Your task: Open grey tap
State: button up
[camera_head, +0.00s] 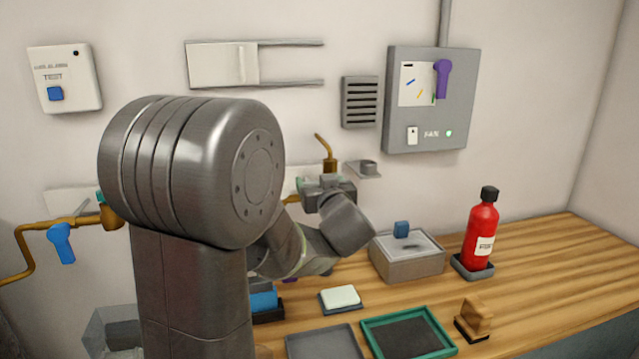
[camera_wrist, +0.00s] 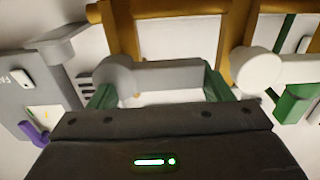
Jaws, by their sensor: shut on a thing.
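The grey tap (camera_wrist: 165,75) shows in the wrist view as a round hub with a grey lever lying roughly level across the picture. My gripper (camera_wrist: 160,86) has its green-tipped fingers at the two sides of this lever and is shut on it. A brass pipe (camera_wrist: 122,30) runs behind the tap. In the head view my gripper (camera_head: 326,184) is up by the wall, below a brass spout (camera_head: 330,163). My arm hides most of the tap and the fingertips there.
A blue tap handle (camera_head: 62,243) hangs at the left. A lidded box (camera_head: 408,262) and a red bottle (camera_head: 481,237) stand on the wooden counter (camera_head: 545,262).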

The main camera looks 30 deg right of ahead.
jog(key=n+b, duration=0.1)
jog(key=f+n+b, duration=0.1)
jog(key=n+b, duration=0.1)
jog(key=shift+f, duration=0.3)
jog(key=shift+f+n+b, duration=0.2)
jog(key=shift+n+b, duration=0.55)
jog(key=shift+n, duration=0.35)
jog(key=o, duration=1.4)
jog(key=v, duration=1.4)
jog(key=shift+r+p, duration=0.1)
jog(key=shift+p, duration=0.3)
